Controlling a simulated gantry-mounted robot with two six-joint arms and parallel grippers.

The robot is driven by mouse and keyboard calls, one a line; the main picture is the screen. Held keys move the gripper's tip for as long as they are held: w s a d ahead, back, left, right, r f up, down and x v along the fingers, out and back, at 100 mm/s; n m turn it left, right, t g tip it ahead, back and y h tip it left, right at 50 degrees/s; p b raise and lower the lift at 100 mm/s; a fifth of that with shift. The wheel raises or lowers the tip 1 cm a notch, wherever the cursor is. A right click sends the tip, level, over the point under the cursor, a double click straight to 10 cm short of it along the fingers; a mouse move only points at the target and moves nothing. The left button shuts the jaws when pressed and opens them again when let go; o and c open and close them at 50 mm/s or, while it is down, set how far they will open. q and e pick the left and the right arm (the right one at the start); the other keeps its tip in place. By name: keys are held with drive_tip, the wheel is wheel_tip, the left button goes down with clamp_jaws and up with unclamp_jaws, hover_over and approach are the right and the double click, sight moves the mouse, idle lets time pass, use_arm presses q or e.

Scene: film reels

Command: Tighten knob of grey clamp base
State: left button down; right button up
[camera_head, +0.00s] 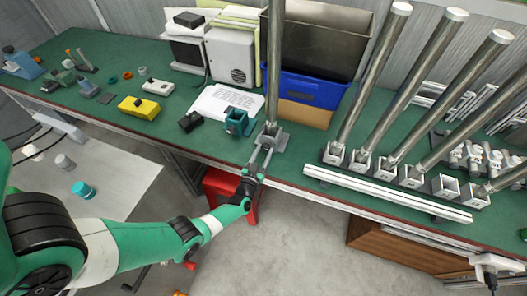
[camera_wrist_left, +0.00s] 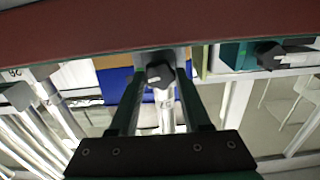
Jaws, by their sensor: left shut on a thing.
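The grey clamp base (camera_head: 279,139) stands at the front edge of the green bench, with a tall metal pole (camera_head: 273,60) rising from it. Its dark lobed knob (camera_wrist_left: 160,74) faces my left wrist camera and sits between the fingertips there. My left gripper (camera_head: 264,152) reaches up from the front, and its two long fingers are shut on the knob; it also shows in the left wrist view (camera_wrist_left: 160,82). In the head view the fingers hide the knob. My right gripper is not in view.
A teal clamp base (camera_head: 237,122) stands just left of the grey one. To the right, several poles lean in grey bases behind a white rail (camera_head: 385,193). A blue bin (camera_head: 310,88) stands behind. A red box (camera_head: 225,190) sits below the bench edge.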

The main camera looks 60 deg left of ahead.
use_arm(q)
drive_tip(key=shift+m, duration=1.1)
drive_tip(key=shift+c, duration=1.8)
unclamp_jaws()
drive_tip(key=p+v, duration=0.4)
drive_tip(key=v, duration=0.7)
drive_tip(key=shift+s+d, duration=0.2)
drive_tip(key=shift+d, duration=0.05)
